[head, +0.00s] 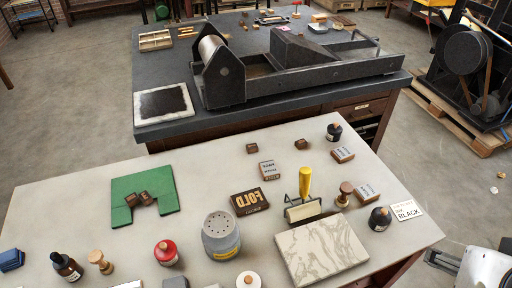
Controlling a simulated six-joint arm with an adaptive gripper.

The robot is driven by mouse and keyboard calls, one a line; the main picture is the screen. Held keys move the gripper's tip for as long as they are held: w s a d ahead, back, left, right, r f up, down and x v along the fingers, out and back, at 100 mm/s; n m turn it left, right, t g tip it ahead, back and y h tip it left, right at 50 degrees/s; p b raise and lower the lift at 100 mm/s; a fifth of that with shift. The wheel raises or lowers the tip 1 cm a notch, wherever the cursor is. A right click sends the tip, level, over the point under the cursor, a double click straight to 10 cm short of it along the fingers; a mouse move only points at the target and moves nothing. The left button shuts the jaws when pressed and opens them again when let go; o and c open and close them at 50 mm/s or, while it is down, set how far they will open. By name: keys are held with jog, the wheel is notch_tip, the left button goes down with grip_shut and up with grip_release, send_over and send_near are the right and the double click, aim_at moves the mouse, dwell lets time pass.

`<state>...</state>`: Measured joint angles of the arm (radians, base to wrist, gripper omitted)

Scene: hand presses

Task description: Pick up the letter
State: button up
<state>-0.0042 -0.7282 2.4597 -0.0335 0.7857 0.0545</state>
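Several small dark brown blocks look like letter type, but I cannot tell which one is the letter. One small block (252,148) lies alone at the back of the pale table, and another small block (301,144) lies to its right. Two more brown blocks (139,199) lie together at the green notched plate (155,184). My gripper (436,260) seems to show at the lower right edge, beyond the table's right side and far from these blocks. It is partly cut off, and its opening is unclear.
A dark block with large lettering (249,201), a grey tin (220,236), a yellow-handled roller (304,198) and a marbled slab (321,248) crowd the middle and right. A red-topped jar (166,253) stands in front. A press (290,66) stands on the dark table behind.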

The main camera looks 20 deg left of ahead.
jog(key=w+a+r+n+t, duration=0.1)
jog(key=w+a+r+t, duration=0.1)
jog(key=w+r, duration=0.6)
jog(key=w+a+r+t, duration=0.25)
jog(key=w+r, duration=0.25)
jog(key=w, duration=0.7)
jog(key=w+a+f+n+t+y, duration=0.1)
jog(key=w+a+f+n+y, duration=0.2)
jog(key=w+a, duration=1.1)
jog(key=w+a+f+n+g+y, duration=0.1)
jog(key=w+a+f+y, duration=0.1)
jog(key=w+a+f, duration=0.4)
jog(key=w+a+f+n+g+y, duration=0.1)
jog(key=a+f+n+y, duration=0.1)
jog(key=a+f, duration=0.65)
jog(key=s+a+f+g, duration=0.1)
jog(key=s+a+f, duration=0.1)
jog(key=a+f, duration=0.3)
jog(key=s+a+f+n+g, duration=0.1)
jog(key=s+a+f, duration=0.1)
jog(key=a+f, duration=0.4)
jog(key=s+a+f+n+g, duration=0.1)
jog(key=s+a+f, duration=0.1)
jog(key=a+f, duration=0.4)
notch_tip(320, 180, down, 5)
jog(key=shift+r+y, duration=0.15)
jog(key=shift+y, duration=0.15)
